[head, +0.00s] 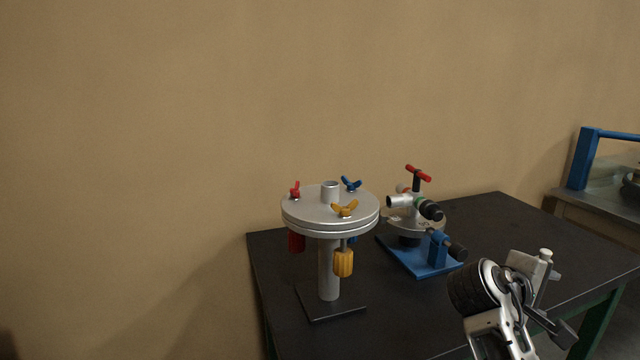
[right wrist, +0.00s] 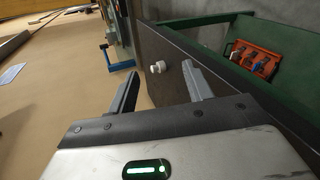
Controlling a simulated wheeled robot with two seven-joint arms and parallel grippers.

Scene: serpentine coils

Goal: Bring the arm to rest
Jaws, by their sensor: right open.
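My right gripper (head: 548,318) is at the lower right of the head view, over the front right part of the dark table (head: 478,225). In the right wrist view its two fingers (right wrist: 162,86) are spread apart with nothing between them. Its hand and arm partly cover the table's front part. My left gripper is not in view.
A silver round stand (head: 328,212) with red, blue and yellow wing knobs stands on the table. Behind it is a silver valve device on a blue base (head: 432,262). A small white knob (right wrist: 158,67) shows beyond the fingers. An orange-red item (right wrist: 252,58) lies farther right.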

